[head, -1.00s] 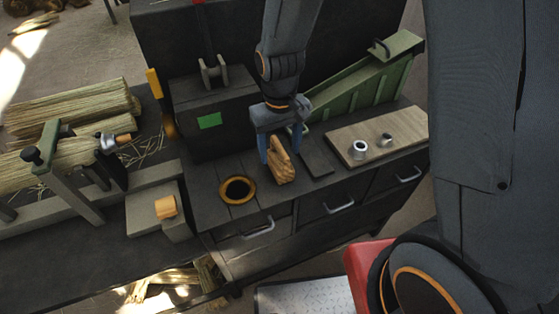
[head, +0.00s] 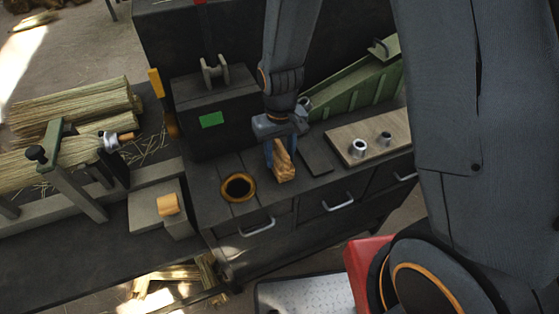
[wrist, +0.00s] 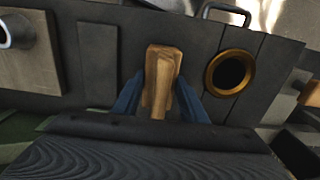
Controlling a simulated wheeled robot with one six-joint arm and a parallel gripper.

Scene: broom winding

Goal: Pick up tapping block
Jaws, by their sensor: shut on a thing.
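The tapping block (head: 283,163) is a light-brown wooden block with a narrower upper part. It also shows in the wrist view (wrist: 162,65), between two blue fingers. My gripper (head: 279,152) is shut on the block from above, one finger on each side. The block is upright over the dark bench top, between the brass-rimmed hole and a dark flat plate. I cannot tell whether its base still touches the bench.
The brass-rimmed hole (head: 238,187) is left of the block. A green sloped chute (head: 350,97) stands behind. Straw bundles (head: 72,105) lie at the left.

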